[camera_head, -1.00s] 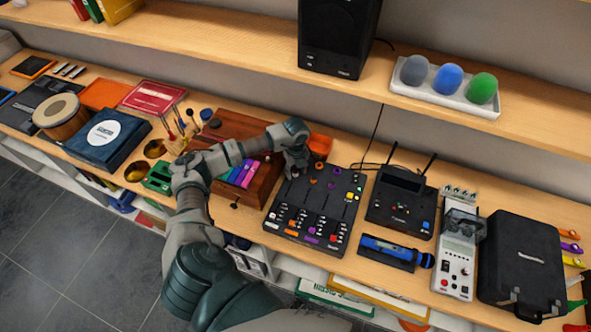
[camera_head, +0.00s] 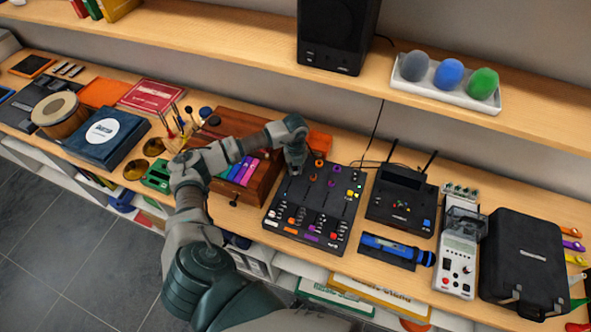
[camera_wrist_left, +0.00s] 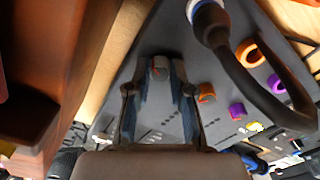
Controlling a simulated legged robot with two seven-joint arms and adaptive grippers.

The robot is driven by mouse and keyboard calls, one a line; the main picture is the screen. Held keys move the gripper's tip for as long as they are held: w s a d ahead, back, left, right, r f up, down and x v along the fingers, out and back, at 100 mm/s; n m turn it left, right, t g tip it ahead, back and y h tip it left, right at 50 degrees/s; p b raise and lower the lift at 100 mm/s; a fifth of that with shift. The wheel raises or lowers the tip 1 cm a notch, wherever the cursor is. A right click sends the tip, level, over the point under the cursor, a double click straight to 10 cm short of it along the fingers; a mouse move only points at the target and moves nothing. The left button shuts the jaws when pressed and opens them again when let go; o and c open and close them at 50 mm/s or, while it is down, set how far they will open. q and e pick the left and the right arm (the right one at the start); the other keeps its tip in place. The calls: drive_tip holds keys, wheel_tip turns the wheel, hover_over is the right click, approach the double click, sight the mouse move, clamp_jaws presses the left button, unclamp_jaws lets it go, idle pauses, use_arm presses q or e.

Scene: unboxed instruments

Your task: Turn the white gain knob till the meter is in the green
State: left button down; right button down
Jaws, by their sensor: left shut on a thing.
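The black mixer (camera_head: 300,196) lies on the wooden bench, with several coloured knobs and faders. My left gripper (camera_head: 296,168) points down at its upper left corner. In the left wrist view, my left gripper (camera_wrist_left: 160,88) has its two fingers on either side of a pale knob (camera_wrist_left: 160,67) with a small red mark, and is shut on it. Where the fingers touch the knob is partly hidden. Small yellow spots (camera_head: 352,193) show at the mixer's right side; I cannot read a meter level. My right gripper is not in view.
A cable plug (camera_wrist_left: 208,18) and its thick dark cable arch close beside my fingers. An orange knob (camera_wrist_left: 207,92) sits just right of them. A wooden case (camera_head: 262,187) stands left of the mixer. A black receiver (camera_head: 393,205) and blue microphone (camera_head: 395,246) lie to the right.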

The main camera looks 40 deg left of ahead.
sight(295, 168)
use_arm(q)
drive_tip(key=m+b, duration=0.2)
drive_tip(key=m, duration=0.3)
drive_tip(key=shift+w+a, duration=0.1)
drive_tip(key=shift+a, duration=0.05)
drive_tip(key=shift+r+m, duration=0.1)
drive_tip(key=shift+m, duration=0.3)
drive_tip(key=c, duration=1)
unclamp_jaws()
drive_tip(key=shift+w, duration=0.1)
wheel_tip(295, 168, up, 12)
drive_tip(key=shift+a+f, duration=0.15)
drive_tip(key=shift+f, duration=0.1)
